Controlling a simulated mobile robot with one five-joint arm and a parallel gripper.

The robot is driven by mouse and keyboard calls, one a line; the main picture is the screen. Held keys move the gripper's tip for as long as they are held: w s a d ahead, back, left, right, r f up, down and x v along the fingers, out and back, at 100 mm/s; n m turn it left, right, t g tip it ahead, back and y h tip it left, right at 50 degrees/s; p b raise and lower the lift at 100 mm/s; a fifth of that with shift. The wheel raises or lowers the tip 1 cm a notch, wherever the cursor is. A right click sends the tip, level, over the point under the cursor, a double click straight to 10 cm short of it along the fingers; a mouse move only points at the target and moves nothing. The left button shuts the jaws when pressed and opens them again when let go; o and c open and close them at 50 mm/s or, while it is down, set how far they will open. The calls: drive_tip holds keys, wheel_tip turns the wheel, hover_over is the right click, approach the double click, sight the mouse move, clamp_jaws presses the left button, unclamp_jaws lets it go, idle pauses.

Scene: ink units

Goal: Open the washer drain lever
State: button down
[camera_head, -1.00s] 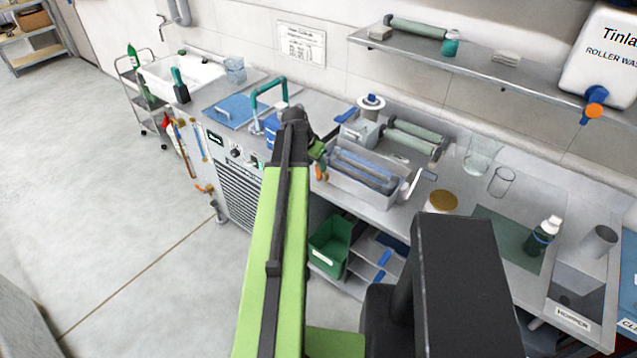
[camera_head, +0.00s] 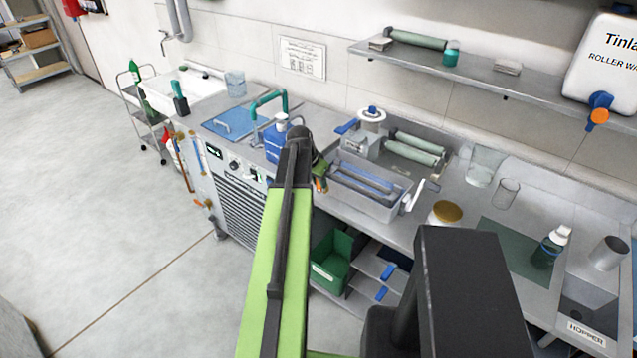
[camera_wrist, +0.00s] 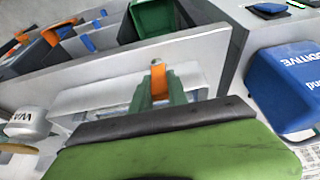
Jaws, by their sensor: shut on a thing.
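The washer is a grey metal trough (camera_head: 398,209) with rollers in it, on the bench at the middle of the head view. Its wall also crosses the wrist view (camera_wrist: 205,52). An orange lever (camera_wrist: 160,78) with a small metal knob sits at the washer's near left side. My gripper (camera_wrist: 160,88) has green fingers shut on this orange lever. In the head view my gripper (camera_head: 319,175) is small and partly hidden by my arm, beside the trough's left end. The lever's exact angle is hard to tell.
A blue additive jug (camera_head: 273,143) stands close left of my arm; it also shows in the wrist view (camera_wrist: 288,88). A crank (camera_head: 413,195) sticks out at the trough's right. A green bin (camera_head: 333,258) is on the shelf below. The floor at left is clear.

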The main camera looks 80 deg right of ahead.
drive_tip(key=shift+w, duration=0.1)
drive_tip(key=shift+w+d, duration=0.1)
drive_tip(key=shift+w, duration=0.05)
drive_tip(key=shift+w+d+f+g+y+b, duration=0.15)
drive_tip(key=shift+w+d+g+y+b, duration=0.2)
drive_tip(key=shift+g, duration=0.35)
drive_tip(key=shift+w+d+f+n+g+y+b, duration=0.15)
drive_tip(key=shift+w+n+g+y+b, duration=0.1)
drive_tip(key=shift+g+b, duration=0.25)
drive_tip(key=shift+w+d+f+n+g+y+b, duration=0.15)
drive_tip(key=shift+w+n+g+y+b, duration=0.15)
drive_tip(key=shift+g, duration=0.3)
drive_tip(key=g+b, duration=0.2)
drive_tip(key=shift+w+d+f+y+b, duration=0.15)
drive_tip(key=shift+w+f+y+b, duration=0.1)
drive_tip(key=shift+y+b, duration=0.15)
drive_tip(key=g+b, duration=0.1)
drive_tip(key=b, duration=0.1)
drive_tip(key=shift+w+d+f+n+g+y+b, duration=0.1)
drive_tip(key=shift+w+f+n+g+y+b, duration=0.1)
drive_tip(key=shift+n+g+y+b, duration=0.15)
drive_tip(key=shift+g, duration=0.25)
drive_tip(key=shift+r+b, duration=0.15)
drive_tip(key=shift+b, duration=0.3)
